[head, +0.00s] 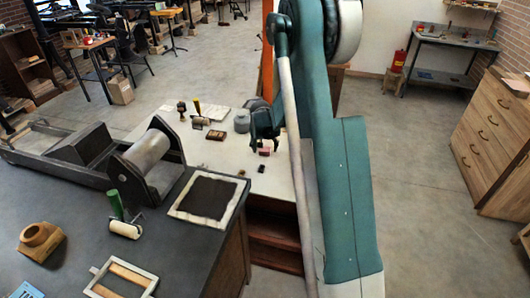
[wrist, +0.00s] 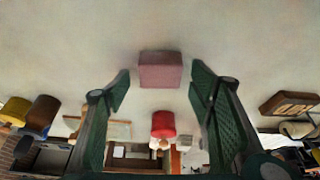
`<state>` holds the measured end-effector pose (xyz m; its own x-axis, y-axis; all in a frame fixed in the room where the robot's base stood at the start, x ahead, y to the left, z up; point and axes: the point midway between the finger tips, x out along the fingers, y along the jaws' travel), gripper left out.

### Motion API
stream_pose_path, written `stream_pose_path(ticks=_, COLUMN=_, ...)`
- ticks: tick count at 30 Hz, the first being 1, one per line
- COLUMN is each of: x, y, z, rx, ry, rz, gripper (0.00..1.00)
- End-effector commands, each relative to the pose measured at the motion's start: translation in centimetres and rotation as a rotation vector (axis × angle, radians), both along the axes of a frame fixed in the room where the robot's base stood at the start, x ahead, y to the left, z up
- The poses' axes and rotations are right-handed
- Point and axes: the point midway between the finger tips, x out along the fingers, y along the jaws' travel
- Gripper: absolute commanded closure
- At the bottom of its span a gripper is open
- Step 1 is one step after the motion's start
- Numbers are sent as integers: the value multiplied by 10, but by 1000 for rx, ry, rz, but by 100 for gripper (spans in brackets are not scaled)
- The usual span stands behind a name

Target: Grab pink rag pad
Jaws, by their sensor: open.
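The pink rag pad (wrist: 160,70) is a small pink block on the pale tabletop. In the wrist view it lies just beyond and between my fingertips, with a gap on each side. In the head view the pad (head: 264,151) shows small and pink just below my gripper (head: 265,140). My gripper is open and empty in the wrist view (wrist: 160,92), its two green fingers spread apart. My arm hides part of the table to the right.
A small dark object (head: 261,168) stands close to the pad. A brown type block (head: 215,135), a grey round container (head: 242,121) and a roller (head: 200,122) lie to the left. A red object (wrist: 163,124) shows between the fingers. The dark bench with a press (head: 150,155) is at left.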

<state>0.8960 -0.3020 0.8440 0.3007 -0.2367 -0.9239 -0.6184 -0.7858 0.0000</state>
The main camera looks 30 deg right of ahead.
Motion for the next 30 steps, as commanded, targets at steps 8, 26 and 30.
stream_pose_path(ticks=8, x=0, y=0, z=0, rx=0, ry=0, rz=0, gripper=70)
stream_pose_path(ticks=26, x=0, y=0, z=13, rx=0, ry=0, rz=0, gripper=74)
stream_pose_path(ticks=30, x=0, y=0, z=30, rx=0, ry=0, rz=0, gripper=74)
